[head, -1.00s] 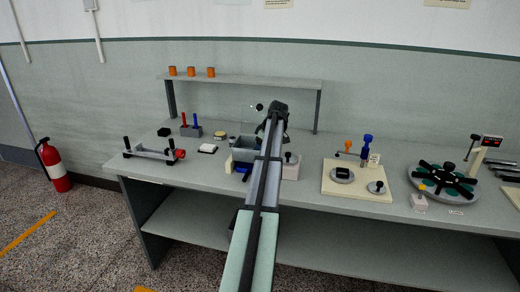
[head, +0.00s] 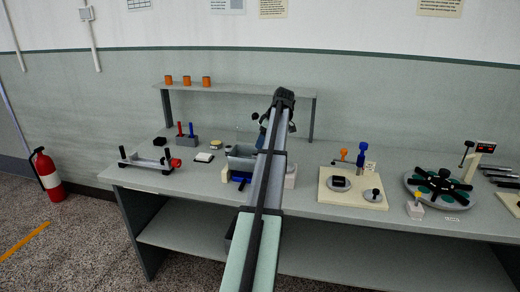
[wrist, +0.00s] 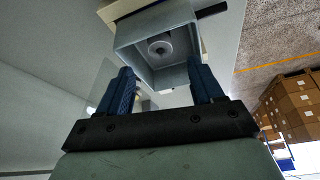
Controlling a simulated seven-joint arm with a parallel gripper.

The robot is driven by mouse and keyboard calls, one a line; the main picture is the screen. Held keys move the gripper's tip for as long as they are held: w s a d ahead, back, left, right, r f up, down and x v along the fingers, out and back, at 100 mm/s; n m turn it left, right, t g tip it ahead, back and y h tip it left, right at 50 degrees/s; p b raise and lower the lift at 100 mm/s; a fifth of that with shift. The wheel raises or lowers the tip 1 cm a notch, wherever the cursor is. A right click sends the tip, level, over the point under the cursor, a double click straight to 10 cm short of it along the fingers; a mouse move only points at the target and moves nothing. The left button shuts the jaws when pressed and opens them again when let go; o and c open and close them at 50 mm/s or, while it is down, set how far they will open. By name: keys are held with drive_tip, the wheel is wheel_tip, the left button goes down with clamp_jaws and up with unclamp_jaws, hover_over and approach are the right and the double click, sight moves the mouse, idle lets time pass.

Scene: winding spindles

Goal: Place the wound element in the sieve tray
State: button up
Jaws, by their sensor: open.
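A grey open-topped box (head: 240,163), which I take for the sieve tray, stands on the bench left of my arm. In the wrist view the box (wrist: 125,37) is ahead of my fingers, its inside facing me. A round grey piece with a dark centre, probably the wound element (wrist: 160,48), lies inside on the floor of the box. My gripper (wrist: 163,88) is open, with two blue fingers apart and nothing between them. The fingers are clear of the round piece. In the head view my arm largely hides my gripper (head: 264,128).
Left on the bench are a roller stand (head: 148,164), a block with red and blue pegs (head: 187,140) and a white pad (head: 204,157). Right are a cream board (head: 330,194) with fittings and a turntable (head: 438,187). A shelf (head: 238,88) with orange cups stands behind.

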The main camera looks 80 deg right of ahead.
drive_tip(key=shift+v, duration=1.15)
